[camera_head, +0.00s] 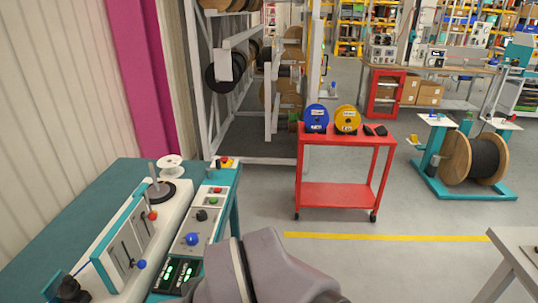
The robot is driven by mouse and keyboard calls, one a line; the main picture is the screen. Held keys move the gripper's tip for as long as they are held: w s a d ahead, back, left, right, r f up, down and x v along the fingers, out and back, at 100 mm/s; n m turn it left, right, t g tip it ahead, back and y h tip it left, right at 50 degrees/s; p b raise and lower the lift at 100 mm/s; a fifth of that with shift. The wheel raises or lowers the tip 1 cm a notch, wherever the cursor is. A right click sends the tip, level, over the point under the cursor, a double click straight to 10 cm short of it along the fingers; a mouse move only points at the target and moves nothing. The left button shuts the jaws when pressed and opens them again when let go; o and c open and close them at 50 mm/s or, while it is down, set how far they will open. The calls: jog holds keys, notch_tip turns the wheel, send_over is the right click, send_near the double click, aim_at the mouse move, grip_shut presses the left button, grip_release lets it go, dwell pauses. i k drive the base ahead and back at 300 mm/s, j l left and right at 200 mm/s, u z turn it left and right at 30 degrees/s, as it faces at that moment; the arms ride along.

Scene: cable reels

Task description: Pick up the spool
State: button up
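A blue spool (316,118) stands upright on the top shelf of a red cart (343,191). A yellow spool (347,119) stands upright next to it, to its right. A small white spool (169,164) is at the machine on the teal bench at the left. The frame does not show which spool the task means. A grey link of my own arm (262,272) shows at the bottom edge. My gripper is not in view.
Small dark items (375,130) lie right of the yellow spool. The teal bench (62,214) with its winding machine fills the left. A grey table (522,240) juts in at lower right. The floor before the cart is open, crossed by a yellow line (385,237).

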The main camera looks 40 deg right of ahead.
aim_at(171, 167)
jog(key=z, duration=0.55)
jog(key=i+l+z, duration=0.25)
jog(key=i+l, duration=0.15)
jog(key=i+l+z, duration=0.55)
jog(key=i, duration=0.35)
jog(key=i+l+z, duration=0.3)
jog(key=i, duration=0.2)
jog(key=i+u, duration=0.7)
jog(key=i, duration=0.2)
jog(key=i+l+u, duration=0.55)
jog(key=i+u, duration=0.4)
jog(key=u, duration=0.2)
jog(key=i+u, duration=0.4)
jog(key=i+l+u, duration=0.15)
jog(key=u, duration=0.3)
jog(key=i+l+u, duration=0.2)
jog(key=u, duration=0.25)
jog(key=i+l+u, duration=0.2)
jog(key=l+u, duration=0.2)
jog(key=i+l+u, duration=0.1)
